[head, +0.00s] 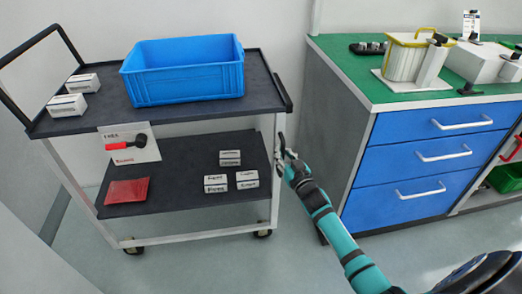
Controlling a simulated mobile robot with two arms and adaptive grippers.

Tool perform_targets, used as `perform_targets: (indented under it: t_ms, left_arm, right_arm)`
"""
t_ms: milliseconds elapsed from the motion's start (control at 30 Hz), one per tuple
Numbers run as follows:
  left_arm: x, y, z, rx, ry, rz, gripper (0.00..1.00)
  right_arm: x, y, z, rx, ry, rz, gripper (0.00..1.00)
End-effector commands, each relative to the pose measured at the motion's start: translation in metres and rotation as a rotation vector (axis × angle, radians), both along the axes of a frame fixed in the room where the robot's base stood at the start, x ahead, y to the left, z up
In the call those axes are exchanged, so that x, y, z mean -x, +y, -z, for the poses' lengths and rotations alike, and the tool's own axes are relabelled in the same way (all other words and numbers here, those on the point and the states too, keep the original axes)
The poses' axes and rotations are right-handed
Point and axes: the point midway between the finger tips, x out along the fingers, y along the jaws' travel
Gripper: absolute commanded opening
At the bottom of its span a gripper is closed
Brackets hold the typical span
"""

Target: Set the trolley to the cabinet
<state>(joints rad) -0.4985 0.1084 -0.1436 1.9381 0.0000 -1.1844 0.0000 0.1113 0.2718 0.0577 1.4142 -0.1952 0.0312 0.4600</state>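The trolley (162,119) stands at the left, with a dark top shelf, a dark lower shelf, pale legs and castors, and a black push handle at its left end. The cabinet (405,170) stands at the right, with a green top, grey side and blue drawers with white handles. A floor gap separates the two. My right gripper (283,160) is at the trolley's right front leg, close to it; whether it touches or grips the leg I cannot tell. The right arm reaches in from the lower right. My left gripper is not in view.
A blue crate (185,85) and small white boxes (67,104) stand on the top shelf. The lower shelf holds a red packet (127,190) and several small boxes (216,183). A yellow-trimmed container (404,62) stands on the cabinet. Floor in front of the trolley is clear.

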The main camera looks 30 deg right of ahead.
Motion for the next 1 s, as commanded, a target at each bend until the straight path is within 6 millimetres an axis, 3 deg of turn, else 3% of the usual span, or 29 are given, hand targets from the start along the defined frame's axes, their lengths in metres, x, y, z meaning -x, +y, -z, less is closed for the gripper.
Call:
perform_targets:
  t_ms: [33, 200, 500, 700, 1000]
  left_arm:
    - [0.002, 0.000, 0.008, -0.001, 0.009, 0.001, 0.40]
    - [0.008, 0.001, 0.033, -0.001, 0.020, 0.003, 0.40]
    - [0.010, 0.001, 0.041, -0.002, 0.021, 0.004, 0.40]
    - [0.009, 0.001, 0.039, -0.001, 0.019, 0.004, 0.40]
    - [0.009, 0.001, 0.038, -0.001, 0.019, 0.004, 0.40]
  right_arm:
    - [0.007, -0.019, 0.003, 0.007, 0.015, 0.007, 0.00]
    - [0.020, -0.063, 0.004, 0.007, 0.016, 0.005, 0.00]
    - [0.038, -0.121, 0.007, 0.002, 0.014, 0.002, 0.00]
    - [0.044, -0.142, 0.007, 0.000, 0.014, 0.001, 0.00]
    - [0.047, -0.152, 0.007, -0.002, 0.014, 0.002, 0.00]
